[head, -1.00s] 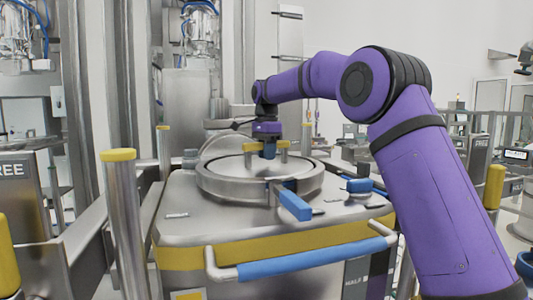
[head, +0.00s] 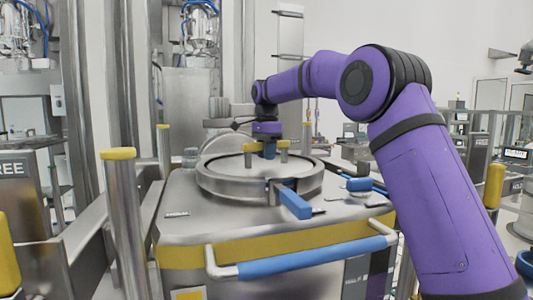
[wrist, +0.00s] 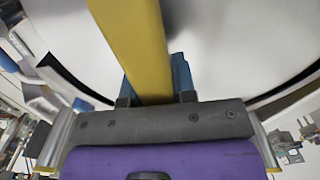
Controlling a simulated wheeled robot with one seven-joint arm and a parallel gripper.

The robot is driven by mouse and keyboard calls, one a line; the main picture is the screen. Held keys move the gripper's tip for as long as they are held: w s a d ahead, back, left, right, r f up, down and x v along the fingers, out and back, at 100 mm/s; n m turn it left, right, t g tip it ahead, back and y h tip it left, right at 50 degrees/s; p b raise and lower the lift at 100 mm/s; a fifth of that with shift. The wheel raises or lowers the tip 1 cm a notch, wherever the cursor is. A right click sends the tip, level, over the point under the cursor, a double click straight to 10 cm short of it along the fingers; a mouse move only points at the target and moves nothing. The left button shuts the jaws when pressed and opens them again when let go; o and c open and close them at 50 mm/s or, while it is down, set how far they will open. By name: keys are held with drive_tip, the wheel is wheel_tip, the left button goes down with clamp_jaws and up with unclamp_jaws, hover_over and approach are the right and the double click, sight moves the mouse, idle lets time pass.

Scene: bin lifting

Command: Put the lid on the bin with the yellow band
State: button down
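The bin (head: 180,215) with the yellow band (head: 182,257) stands in front of me, with a round metal clamp ring (head: 222,188) on its top. The round metal lid (head: 228,170) lies level within the ring; I cannot tell whether it is fully seated. Its yellow bar handle (head: 248,147) stands on short posts. My gripper (head: 269,152) points down at the middle of the handle. In the wrist view, the handle (wrist: 140,45) runs between the blue fingers of my gripper (wrist: 155,88), which are close against both sides of it. The lid's underside and far rim are hidden.
A blue lever (head: 295,203) sticks out at the ring's front. A blue push handle (head: 310,258) crosses the bin's front. Yellow-capped metal posts (head: 118,154) stand at the left, and a yellow post (head: 494,186) is at the right.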

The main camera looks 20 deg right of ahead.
drive_tip(key=c, duration=0.8)
unclamp_jaws()
drive_tip(key=shift+s+r, duration=0.1)
drive_tip(key=shift+c, duration=0.2)
wheel_tip(320, 180, up, 10)
drive_tip(key=shift+f, duration=0.1)
drive_tip(key=shift+r, duration=0.45)
